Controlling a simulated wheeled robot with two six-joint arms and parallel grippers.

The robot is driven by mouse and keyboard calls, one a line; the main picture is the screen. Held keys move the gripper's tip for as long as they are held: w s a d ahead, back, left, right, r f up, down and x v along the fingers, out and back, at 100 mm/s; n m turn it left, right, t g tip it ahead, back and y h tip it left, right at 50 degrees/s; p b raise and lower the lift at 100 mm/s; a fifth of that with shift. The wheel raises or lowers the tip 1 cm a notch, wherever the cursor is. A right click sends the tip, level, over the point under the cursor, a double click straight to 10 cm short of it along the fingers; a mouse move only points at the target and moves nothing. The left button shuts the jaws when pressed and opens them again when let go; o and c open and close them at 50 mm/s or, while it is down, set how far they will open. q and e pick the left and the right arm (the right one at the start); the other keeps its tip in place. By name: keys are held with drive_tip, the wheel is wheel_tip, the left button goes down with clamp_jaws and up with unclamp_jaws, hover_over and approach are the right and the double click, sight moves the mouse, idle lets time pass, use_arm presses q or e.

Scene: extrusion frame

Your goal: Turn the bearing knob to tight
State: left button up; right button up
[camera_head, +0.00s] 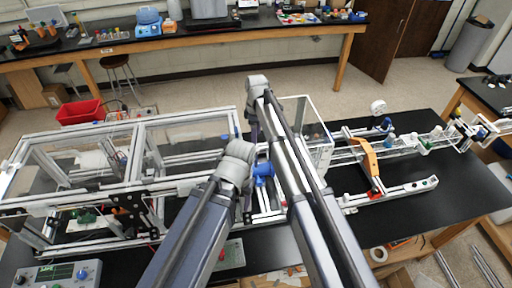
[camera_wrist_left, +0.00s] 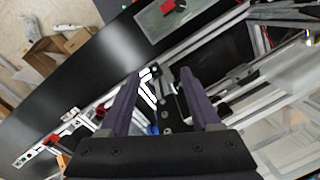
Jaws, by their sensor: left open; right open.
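A blue knob-like part (camera_head: 263,172) shows between my two forearms in the head view, at the frame's front middle. I cannot be sure that it is the bearing knob. Some blue also shows low between the fingers in the left wrist view (camera_wrist_left: 152,129). My left gripper (camera_wrist_left: 160,72) is open, its two purple fingers apart over a black and white bracket (camera_wrist_left: 165,100), with nothing visibly held. In the head view it is mostly hidden by its arm. My right gripper (camera_head: 252,128) points down over the frame's middle, partly hidden by its wrist; it is open.
The aluminium extrusion frame (camera_head: 125,122) fills the left of the black table (camera_head: 464,198). A rail with an orange handle (camera_head: 367,157) lies to the right. A control box (camera_head: 57,274) with knobs stands at the front left.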

sight(256, 148)
wheel_tip(256, 148, down, 7)
drive_tip(key=b, duration=0.6)
clamp_jaws()
idle(0.3)
